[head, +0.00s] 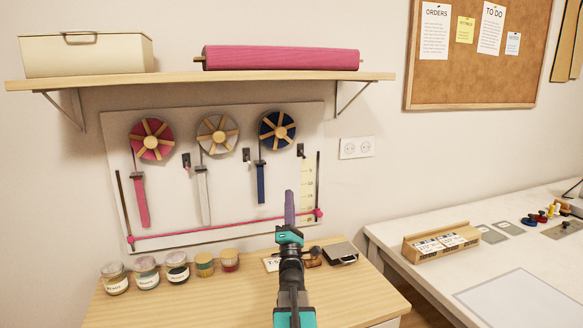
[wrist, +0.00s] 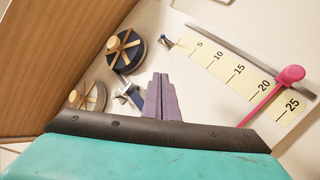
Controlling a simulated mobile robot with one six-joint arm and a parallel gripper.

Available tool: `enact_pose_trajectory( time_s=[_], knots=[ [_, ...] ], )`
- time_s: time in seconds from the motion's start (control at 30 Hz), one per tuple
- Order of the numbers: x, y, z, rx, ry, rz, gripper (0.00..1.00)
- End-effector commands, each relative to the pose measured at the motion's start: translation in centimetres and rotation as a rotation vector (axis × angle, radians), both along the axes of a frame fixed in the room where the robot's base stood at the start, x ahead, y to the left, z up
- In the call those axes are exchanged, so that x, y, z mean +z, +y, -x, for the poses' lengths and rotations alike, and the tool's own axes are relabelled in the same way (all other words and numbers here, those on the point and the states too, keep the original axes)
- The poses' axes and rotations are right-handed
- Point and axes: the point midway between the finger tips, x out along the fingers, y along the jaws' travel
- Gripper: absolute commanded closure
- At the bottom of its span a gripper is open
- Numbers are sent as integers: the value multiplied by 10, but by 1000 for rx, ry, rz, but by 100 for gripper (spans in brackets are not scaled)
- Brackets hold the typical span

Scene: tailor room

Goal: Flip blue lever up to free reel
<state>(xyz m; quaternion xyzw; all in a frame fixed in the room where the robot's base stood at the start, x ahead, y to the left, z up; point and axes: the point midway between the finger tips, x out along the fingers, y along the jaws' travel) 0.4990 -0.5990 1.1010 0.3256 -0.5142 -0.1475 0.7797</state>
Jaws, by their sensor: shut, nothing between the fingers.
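The blue reel (head: 277,131) hangs at the right of three reels on the wall board, with a blue ribbon (head: 261,184) below it. A small dark lever (head: 300,150) sits just right of this reel; its colour and tilt are hard to tell. In the wrist view the blue reel (wrist: 123,50) is upper left of the fingers, and the small lever (wrist: 166,42) is beyond the fingertips. My gripper (head: 289,194) is shut and empty, below and apart from the lever in the head view. Its fingers (wrist: 160,80) point toward the board in the wrist view.
A measuring strip (wrist: 240,66) and a pink slider (wrist: 290,75) are to the right of the fingers. The wooden shelf (head: 200,79) overhangs the board. Jars (head: 146,272) stand on the wooden table (head: 240,300) below. A white table (head: 500,250) is at right.

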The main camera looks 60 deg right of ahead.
Motion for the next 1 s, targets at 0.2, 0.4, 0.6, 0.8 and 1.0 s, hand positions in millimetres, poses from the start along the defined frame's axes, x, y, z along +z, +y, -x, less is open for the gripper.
enact_pose_trajectory(
  time_s=[0.2, 0.4, 0.6, 0.8, 1.0],
  knots=[
    [0, 0, 0, -1, -1, 1, 100],
    [1, -1, 0, -1, -1, 1, 100],
    [7, -6, -3, -2, -1, 1, 100],
    [21, -17, -11, -2, -1, 2, 100],
    [38, -31, -21, -2, -1, 2, 100]
  ],
)
